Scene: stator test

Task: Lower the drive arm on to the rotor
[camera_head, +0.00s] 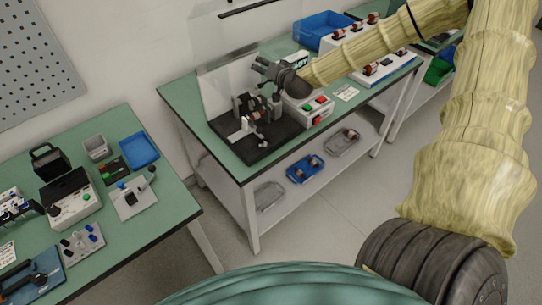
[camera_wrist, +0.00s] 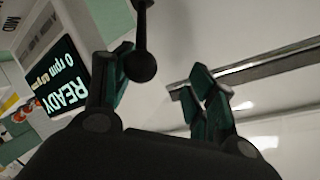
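The test stand has a black base (camera_head: 252,140) on the middle green-topped table. A small copper-coloured part, seemingly the rotor (camera_head: 256,115), sits among its dark fixtures; detail is too small to read. My gripper (camera_head: 262,70) is above the stand's back part, apart from the copper part. In the wrist view my gripper (camera_wrist: 163,65) has its fingers spread. A black ball knob (camera_wrist: 140,66) on a thin rod shows in the gap, closer to the left finger, seemingly the drive arm's handle. I cannot tell whether it touches. The rest of the drive arm is unclear.
A control box (camera_head: 310,110) with green and red buttons stands right of the base. Its screen (camera_wrist: 62,75) reads READY, 0 rpm. A blue bin (camera_head: 320,28) and a white rack (camera_head: 372,66) with several rotors are further right.

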